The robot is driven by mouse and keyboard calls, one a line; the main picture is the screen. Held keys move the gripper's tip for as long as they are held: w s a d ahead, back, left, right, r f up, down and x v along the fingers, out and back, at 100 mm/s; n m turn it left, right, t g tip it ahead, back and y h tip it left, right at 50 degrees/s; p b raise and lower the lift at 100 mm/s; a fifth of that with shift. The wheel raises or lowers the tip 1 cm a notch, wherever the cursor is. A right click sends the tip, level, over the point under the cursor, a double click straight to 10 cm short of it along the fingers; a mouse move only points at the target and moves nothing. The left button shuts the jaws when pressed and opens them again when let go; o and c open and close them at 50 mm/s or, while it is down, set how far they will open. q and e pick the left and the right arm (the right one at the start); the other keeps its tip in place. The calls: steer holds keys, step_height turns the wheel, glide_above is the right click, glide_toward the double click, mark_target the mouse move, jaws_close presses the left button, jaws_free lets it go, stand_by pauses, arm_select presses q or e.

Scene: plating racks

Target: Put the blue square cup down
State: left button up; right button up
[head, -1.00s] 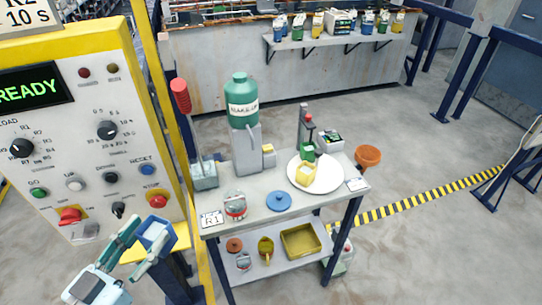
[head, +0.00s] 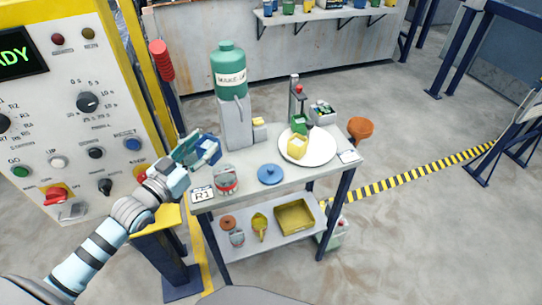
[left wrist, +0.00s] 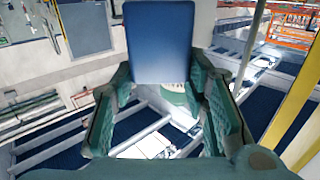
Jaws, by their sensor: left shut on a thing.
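The blue square cup (head: 207,151) is held by my left gripper (head: 192,150) at the left end of the cart's top shelf. I cannot tell whether the cup touches anything below. In the left wrist view the cup's blue face (left wrist: 158,42) fills the top middle, with the green fingers (left wrist: 160,95) on either side. A white round plate (head: 322,147) lies on the right of the top shelf. It carries a yellow cup (head: 297,147), and a green cup (head: 299,124) stands at its back edge. My right gripper is out of view.
The cart's top shelf (head: 240,187) also bears a green make-up bottle on a stand (head: 230,75), a red-and-grey jar (head: 226,181) and a blue disc (head: 270,174). The lower shelf holds a yellow tray (head: 295,217). The control panel (head: 75,130) stands at the left.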

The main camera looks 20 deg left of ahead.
arm_select(q)
steer(key=w+a+f+y, duration=0.1)
steer(key=w+a, duration=0.1)
steer(key=a, duration=0.2)
steer(key=b, duration=1.1)
glide_above(204, 181)
steer(key=shift+n, duration=0.4)
step_height(204, 181, down, 10)
steer(key=shift+w+f, duration=0.1)
steer(key=shift+f, duration=0.1)
steer(key=shift+r+p, duration=0.35)
steer(key=shift+p, duration=0.1)
steer(key=o, duration=0.7)
steer(key=shift+f, duration=0.2)
steer(key=shift+o, duration=1.1)
steer(key=shift+r, duration=0.1)
